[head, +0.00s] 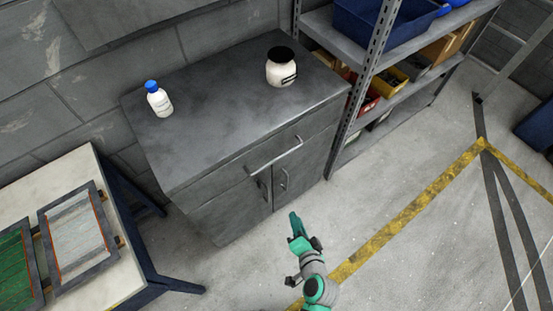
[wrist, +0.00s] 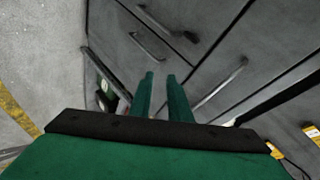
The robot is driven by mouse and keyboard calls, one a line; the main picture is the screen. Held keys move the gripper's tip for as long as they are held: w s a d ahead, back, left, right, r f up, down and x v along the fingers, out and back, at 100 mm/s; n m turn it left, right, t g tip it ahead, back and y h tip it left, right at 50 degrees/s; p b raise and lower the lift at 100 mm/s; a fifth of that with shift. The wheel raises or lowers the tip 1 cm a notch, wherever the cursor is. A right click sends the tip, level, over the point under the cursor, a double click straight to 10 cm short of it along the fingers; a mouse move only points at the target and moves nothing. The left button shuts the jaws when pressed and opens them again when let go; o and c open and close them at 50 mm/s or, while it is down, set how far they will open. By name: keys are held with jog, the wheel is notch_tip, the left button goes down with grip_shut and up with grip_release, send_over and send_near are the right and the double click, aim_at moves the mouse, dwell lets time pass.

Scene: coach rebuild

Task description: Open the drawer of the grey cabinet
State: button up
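The grey cabinet (head: 225,130) stands against the wall in the head view. Its drawer (head: 240,170) is the wide front under the top and looks closed. The drawer's metal bar handle (head: 274,153) runs along that front. In the wrist view, a long bar that appears to be this handle (wrist: 222,86) lies right of my fingers. My gripper (head: 294,216) is in front of the cabinet, below the drawer handle in the picture. In the wrist view its two green fingers (wrist: 160,76) are apart with a narrow empty gap. They do not appear to touch the handle.
Two doors with upright handles (head: 284,180) are below the drawer. A blue-capped bottle (head: 159,99) and a black-lidded jar (head: 281,70) stand on top. A metal shelf (head: 385,100) is at right, a table (head: 125,245) at left. The floor in front is clear.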

jog(key=w+r+m+y, duration=0.1)
jog(key=w+r+y, duration=0.15)
jog(key=w, duration=0.35)
jog(key=t+y, duration=0.1)
jog(key=y, duration=0.3)
send_near(277, 160)
jog(key=x, duration=1)
jog(key=shift+w+a+f, duration=0.1)
jog(key=shift+w+f, duration=0.05)
jog(key=shift+w, duration=0.05)
grip_shut()
